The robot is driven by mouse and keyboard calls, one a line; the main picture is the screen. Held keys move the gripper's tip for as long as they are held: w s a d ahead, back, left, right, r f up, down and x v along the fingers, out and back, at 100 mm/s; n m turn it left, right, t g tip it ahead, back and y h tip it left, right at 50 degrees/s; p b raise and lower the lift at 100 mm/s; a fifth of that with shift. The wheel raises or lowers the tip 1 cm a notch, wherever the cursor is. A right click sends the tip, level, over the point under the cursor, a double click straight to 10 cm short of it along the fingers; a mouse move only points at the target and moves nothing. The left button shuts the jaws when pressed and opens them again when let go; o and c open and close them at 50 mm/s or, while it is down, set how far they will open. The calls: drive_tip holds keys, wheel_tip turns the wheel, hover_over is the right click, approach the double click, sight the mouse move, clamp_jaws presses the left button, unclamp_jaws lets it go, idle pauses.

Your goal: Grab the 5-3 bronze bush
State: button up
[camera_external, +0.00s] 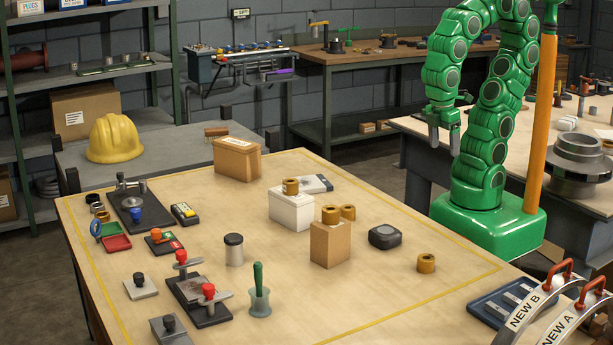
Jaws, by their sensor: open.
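Several short bronze-coloured bushes are on the table. One bush (291,186) sits on a white box (292,209). Another bush (331,214) sits on a tan box (330,244). A third bush (348,212) shows just right of it, partly hidden behind it, and its support is hidden. One more bush (426,263) lies alone at the right of the table. No size mark is readable, so I cannot tell which is the 5-3 bush. My gripper (445,143) is open and empty, pointing down, high beyond the table's far right edge and apart from every bush.
A dark tape-measure-like block (385,237) lies between the tan box and the lone bush. A cardboard box (237,159) stands at the back. Red-knobbed clamps (207,294), a green-handled tool (259,290) and a dark-lidded jar (234,249) fill the left. Arched "NEW" parts (537,296) stand front right.

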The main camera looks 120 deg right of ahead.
drive_tip(key=m+t, duration=0.2)
drive_tip(key=m, duration=0.3)
hover_over(426, 257)
drive_tip(key=a, duration=0.1)
wheel_tip(426, 257, down, 8)
drive_tip(key=shift+w+d+f, duration=0.1)
drive_tip(key=shift+w+f, duration=0.05)
drive_tip(key=shift+f, duration=1.65)
drive_tip(key=shift+w+d+f, duration=0.1)
drive_tip(key=shift+f, duration=1.7)
clamp_jaws()
